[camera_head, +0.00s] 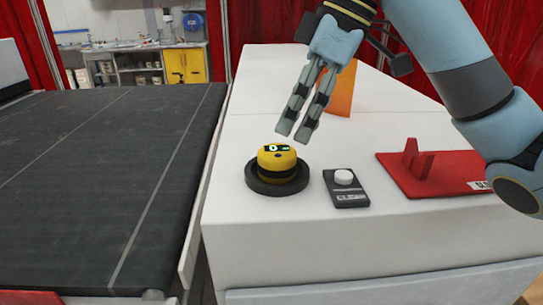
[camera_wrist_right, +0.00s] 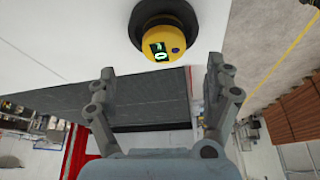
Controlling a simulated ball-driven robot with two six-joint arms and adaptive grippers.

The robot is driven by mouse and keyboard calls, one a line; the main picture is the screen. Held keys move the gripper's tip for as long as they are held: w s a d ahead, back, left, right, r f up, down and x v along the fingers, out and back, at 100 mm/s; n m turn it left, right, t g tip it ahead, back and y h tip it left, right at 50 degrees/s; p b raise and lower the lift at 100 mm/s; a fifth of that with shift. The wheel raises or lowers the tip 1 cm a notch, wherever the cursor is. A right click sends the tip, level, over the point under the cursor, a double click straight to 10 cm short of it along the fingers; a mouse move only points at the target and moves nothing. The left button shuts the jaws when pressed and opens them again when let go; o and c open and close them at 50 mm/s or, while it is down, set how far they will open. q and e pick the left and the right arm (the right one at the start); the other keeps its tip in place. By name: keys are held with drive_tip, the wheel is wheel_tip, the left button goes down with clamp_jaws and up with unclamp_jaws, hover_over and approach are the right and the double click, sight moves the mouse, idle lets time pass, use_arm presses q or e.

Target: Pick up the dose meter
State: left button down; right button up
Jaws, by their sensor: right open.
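The dose meter (camera_head: 277,163) is a round yellow and black device with a small green-lit display. It sits in a black round base (camera_head: 262,186) on the white counter. In the right wrist view the dose meter (camera_wrist_right: 165,42) shows at the top, beyond the fingertips and between their lines. My right gripper (camera_head: 295,132) is above the dose meter and slightly to its right in the head view, apart from it. It also shows in the right wrist view (camera_wrist_right: 160,85), with its fingers spread and nothing between them. My left gripper is not in view.
A small black device with a white knob (camera_head: 345,188) stands right of the base. A red stand (camera_head: 425,172) lies farther right. An orange piece (camera_head: 341,92) stands behind my gripper. A dark conveyor belt (camera_head: 90,190) runs along the left, past the edge of the white counter (camera_head: 245,240).

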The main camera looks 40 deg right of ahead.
sight(277, 150)
drive_tip(key=shift+x, duration=1)
drive_tip(key=shift+a+f, duration=0.25)
drive_tip(key=shift+f, duration=0.05)
drive_tip(key=p+x, duration=0.1)
drive_tip(key=x, duration=0.2)
drive_tip(key=shift+a+f, duration=0.25)
drive_tip(key=shift+a, duration=0.05)
drive_tip(key=shift+w+a+f, duration=0.15)
drive_tip(key=shift+f, duration=0.35)
drive_tip(key=c, duration=1.3)
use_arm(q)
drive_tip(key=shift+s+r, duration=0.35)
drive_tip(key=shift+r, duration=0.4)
use_arm(e)
drive_tip(key=shift+c, duration=0.6)
